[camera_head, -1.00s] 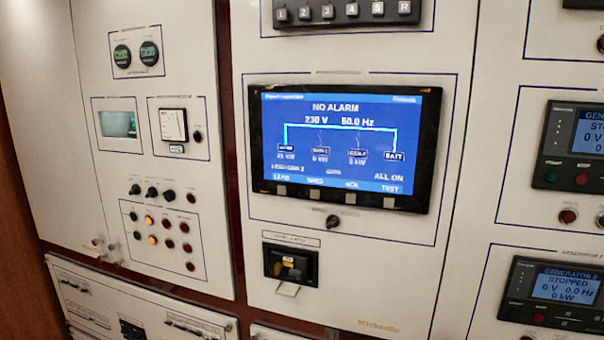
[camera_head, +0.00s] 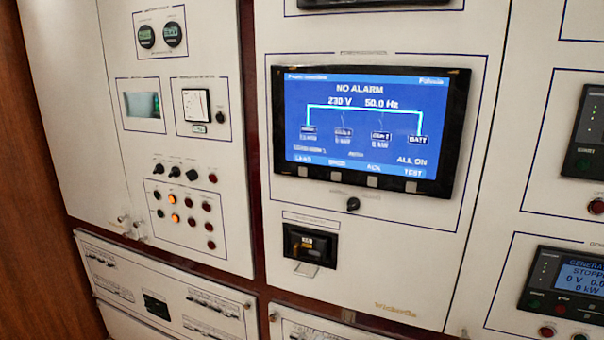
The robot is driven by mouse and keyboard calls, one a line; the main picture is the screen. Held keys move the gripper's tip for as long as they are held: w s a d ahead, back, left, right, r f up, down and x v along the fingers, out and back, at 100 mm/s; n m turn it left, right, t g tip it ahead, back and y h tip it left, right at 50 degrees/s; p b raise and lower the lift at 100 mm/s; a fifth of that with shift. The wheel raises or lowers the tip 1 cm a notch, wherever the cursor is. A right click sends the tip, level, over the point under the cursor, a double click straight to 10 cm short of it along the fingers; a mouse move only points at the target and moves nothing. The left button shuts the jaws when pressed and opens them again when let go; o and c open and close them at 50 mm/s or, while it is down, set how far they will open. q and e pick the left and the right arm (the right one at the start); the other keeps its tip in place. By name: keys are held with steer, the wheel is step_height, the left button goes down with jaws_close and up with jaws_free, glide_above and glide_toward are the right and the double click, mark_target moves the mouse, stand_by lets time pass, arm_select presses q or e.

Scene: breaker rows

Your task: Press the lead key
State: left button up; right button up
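The lead key (camera_head: 302,171) is a small pale square at the far left of the key row on the lower bezel of the display panel (camera_head: 365,187). The screen label above it is blurred but seems to read LEAD. The blue screen (camera_head: 365,120) shows NO ALARM, 230 V and 50.0 Hz. More keys sit to its right, below other labels, the last reading TEST (camera_head: 410,186). Nothing covers the lead key. Neither of my grippers shows in the head view.
A black knob (camera_head: 353,204) sits below the display, and a black breaker unit (camera_head: 310,245) lower left. A panel of lamps and buttons (camera_head: 185,214) is at the left. Generator controllers (camera_head: 572,287) are at the right. The space before the display is clear.

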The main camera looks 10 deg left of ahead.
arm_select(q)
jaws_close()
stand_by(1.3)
